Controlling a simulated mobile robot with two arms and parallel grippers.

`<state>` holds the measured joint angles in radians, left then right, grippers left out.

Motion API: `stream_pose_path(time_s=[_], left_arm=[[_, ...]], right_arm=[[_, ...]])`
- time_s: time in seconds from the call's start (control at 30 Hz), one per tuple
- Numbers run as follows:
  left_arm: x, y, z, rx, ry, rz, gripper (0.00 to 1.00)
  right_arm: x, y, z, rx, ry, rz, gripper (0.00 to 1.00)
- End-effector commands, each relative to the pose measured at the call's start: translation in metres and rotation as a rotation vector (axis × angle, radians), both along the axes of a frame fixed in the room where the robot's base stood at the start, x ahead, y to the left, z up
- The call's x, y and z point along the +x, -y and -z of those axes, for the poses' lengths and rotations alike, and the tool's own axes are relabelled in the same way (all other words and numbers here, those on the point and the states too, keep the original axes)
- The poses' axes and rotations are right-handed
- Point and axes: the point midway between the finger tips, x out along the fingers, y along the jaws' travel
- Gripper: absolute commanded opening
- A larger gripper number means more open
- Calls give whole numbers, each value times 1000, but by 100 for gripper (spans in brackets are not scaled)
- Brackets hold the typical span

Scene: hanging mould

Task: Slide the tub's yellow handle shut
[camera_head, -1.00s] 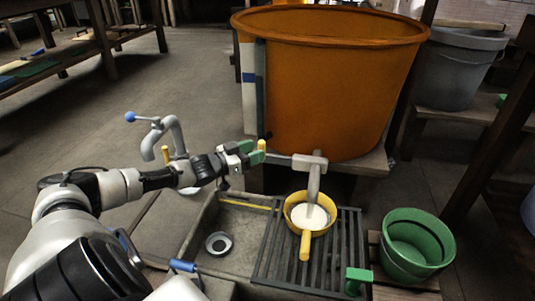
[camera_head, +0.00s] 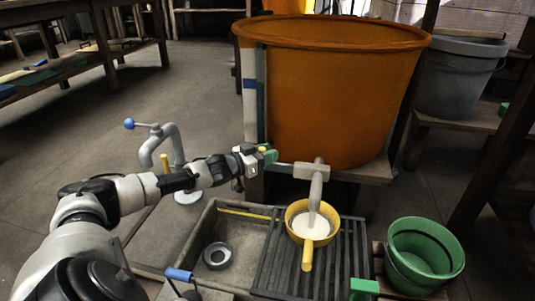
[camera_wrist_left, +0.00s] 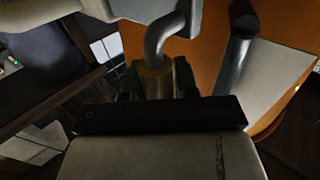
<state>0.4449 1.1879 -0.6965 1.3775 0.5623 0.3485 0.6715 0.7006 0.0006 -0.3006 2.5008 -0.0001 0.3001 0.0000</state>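The orange tub (camera_head: 335,95) stands at the back on a wooden support, with a grey outlet (camera_head: 315,172) low on its front. The tub's yellow handle (camera_head: 262,149) shows only as a small tip at my left gripper (camera_head: 268,156), left of the outlet. In the left wrist view, the yellow handle (camera_wrist_left: 156,82) hangs from a bent grey rod and lies between the dark green fingers of my left gripper (camera_wrist_left: 157,85). The fingers flank it closely and look shut on it. My right gripper is not in view.
Below the outlet, a yellow strainer (camera_head: 308,258) with white contents rests on a slatted rack (camera_head: 335,255). A basin (camera_head: 190,245) is to its left, a green bucket (camera_head: 440,268) to its right. A grey bent pipe (camera_head: 178,145) stands behind my left arm.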

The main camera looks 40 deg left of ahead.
Motion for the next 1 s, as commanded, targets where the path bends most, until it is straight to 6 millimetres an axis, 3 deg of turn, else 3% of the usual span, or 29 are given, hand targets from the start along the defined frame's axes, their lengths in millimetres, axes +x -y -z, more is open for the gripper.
stream_pose_path(time_s=[0.03,0.2,0.47,0.73,1.0], left_arm=[[0,0,0,0,0,0,21],[0,0,0,0,0,0,0],[4,7,-4,-3,0,1,0],[24,45,-6,-5,1,2,0],[31,58,0,-2,2,3,0]], right_arm=[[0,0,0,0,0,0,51],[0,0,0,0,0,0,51],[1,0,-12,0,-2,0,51],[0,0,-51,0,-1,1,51],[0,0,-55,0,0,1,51]])
